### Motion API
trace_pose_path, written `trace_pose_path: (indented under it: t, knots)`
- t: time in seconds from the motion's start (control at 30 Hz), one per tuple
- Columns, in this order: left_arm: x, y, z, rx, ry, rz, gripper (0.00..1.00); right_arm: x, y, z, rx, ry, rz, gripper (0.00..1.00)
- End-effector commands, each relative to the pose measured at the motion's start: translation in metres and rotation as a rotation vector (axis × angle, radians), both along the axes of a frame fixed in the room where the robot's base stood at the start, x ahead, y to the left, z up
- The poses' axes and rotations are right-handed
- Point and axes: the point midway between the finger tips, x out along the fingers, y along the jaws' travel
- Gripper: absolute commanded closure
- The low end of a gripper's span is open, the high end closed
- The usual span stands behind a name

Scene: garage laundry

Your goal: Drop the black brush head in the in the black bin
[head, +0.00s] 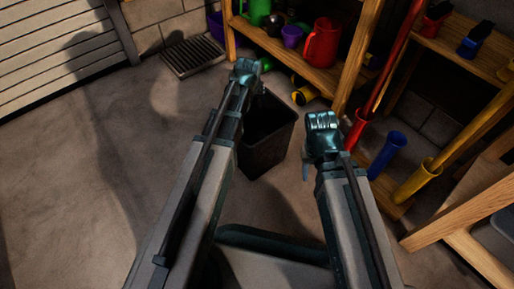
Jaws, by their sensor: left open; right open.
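The black bin (265,152) stands upright on the floor in the middle, with its opening facing up. Its upper left part is hidden behind my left arm. My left gripper (245,70) is open, in front of the bin's far left rim as I see it. My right gripper (322,122) is open, to the right of the bin. I see nothing held in either gripper. I cannot make out a black brush head for certain.
A wooden shelf (335,76) at the back holds a red jug (321,44) and small containers. Red and yellow poles, a blue tube (388,153) and wooden shelving crowd the right. A grate (192,56) lies at the back left. The left floor is clear.

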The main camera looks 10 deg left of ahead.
Motion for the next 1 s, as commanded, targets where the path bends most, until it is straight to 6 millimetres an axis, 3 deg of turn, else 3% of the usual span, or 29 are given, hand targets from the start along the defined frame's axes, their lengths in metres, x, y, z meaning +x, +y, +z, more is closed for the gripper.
trace_pose_path:
  t: [0.37, 1.0]
  knots:
    - [-0.006, -0.001, 0.016, 0.000, 0.000, 0.000, 0.16, 0.000, 0.000, 0.016, 0.000, 0.001, 0.000, 0.50]
    - [-0.042, -0.007, 0.108, 0.000, 0.000, 0.000, 0.16, -0.001, 0.000, 0.108, -0.001, 0.004, 0.013, 0.50]
